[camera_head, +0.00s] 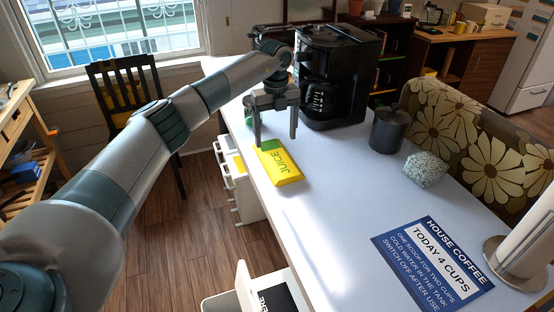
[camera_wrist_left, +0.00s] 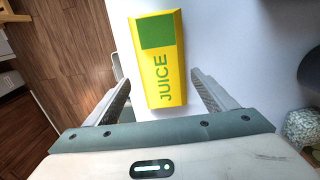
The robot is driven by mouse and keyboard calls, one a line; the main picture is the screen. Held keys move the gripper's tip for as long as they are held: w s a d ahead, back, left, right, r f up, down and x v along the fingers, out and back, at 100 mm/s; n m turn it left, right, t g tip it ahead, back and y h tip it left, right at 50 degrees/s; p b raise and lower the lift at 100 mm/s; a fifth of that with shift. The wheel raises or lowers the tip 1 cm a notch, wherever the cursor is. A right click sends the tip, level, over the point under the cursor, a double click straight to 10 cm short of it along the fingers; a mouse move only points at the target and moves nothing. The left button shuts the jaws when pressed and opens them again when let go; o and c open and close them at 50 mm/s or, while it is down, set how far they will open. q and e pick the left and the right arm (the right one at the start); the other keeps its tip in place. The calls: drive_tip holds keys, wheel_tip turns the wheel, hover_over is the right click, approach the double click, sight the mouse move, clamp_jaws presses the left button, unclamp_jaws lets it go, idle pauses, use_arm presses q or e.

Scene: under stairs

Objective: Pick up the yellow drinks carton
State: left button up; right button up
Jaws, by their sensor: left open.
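The yellow drinks carton (camera_head: 282,166) lies flat on the white table near its left edge, with a green patch and the word JUICE on it. In the left wrist view the carton (camera_wrist_left: 170,75) lies ahead of the fingers, with its lower end reaching between them. My left gripper (camera_head: 275,142) is open and empty, with its fingers pointing down over the far end of the carton. In the left wrist view the left gripper (camera_wrist_left: 158,88) has one finger on each side of the carton, apart from it. My right gripper is not in view.
A black coffee maker (camera_head: 335,75) stands close behind my left gripper. A dark canister (camera_head: 389,130) and a speckled block (camera_head: 426,170) stand to the right. A blue coffee sign (camera_head: 432,265) lies at the front right. The table (camera_head: 330,210) between carton and sign is clear.

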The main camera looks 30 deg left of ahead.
sight(276, 157)
use_arm(q)
drive_tip(key=shift+f, duration=0.85)
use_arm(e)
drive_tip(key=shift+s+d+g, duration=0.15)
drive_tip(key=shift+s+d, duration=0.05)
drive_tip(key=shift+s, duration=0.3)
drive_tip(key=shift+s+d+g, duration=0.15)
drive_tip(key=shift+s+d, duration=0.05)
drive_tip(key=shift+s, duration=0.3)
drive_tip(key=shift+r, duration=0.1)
use_arm(q)
drive_tip(key=shift+f+p, duration=0.35)
drive_tip(key=shift+p, duration=0.25)
wheel_tip(276, 157, down, 3)
drive_tip(key=shift+w+f+p, duration=0.1)
drive_tip(key=shift+w+p, duration=0.05)
drive_tip(key=shift+p, duration=0.65)
drive_tip(key=shift+f, duration=0.65)
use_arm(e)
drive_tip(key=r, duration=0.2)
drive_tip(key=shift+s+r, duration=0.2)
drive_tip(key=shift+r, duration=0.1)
use_arm(q)
drive_tip(key=shift+c, duration=0.7)
drive_tip(key=c, duration=1)
